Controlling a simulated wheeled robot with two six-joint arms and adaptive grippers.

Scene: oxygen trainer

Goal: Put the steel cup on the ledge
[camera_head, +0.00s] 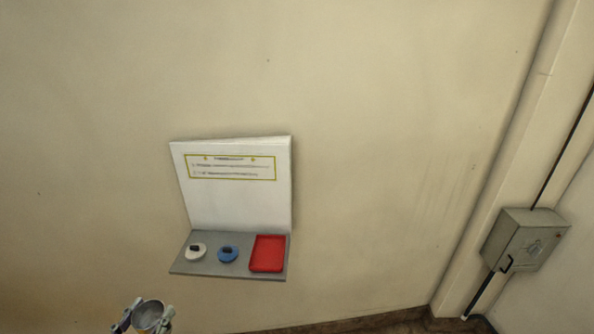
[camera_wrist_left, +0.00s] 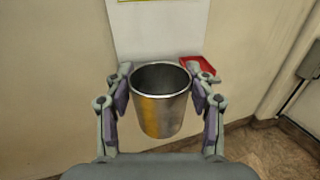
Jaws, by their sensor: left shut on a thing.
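The steel cup (camera_wrist_left: 162,108) is upright and empty between the fingers of my left gripper (camera_wrist_left: 160,112), which is shut on its sides. In the head view the cup (camera_head: 148,315) and the left gripper (camera_head: 146,318) show at the bottom edge, lower than the ledge and left of its middle. The grey ledge (camera_head: 188,266) sticks out from a white back panel (camera_head: 240,205) on the wall. In the wrist view the cup hides most of the ledge. My right gripper is in neither view.
On the ledge are a white round piece (camera_head: 196,251) and a blue round piece (camera_head: 228,254), each with a dark knob, and a red tray (camera_head: 267,254) at the right. A strip of bare ledge runs along the front. A grey box (camera_head: 525,240) hangs far right.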

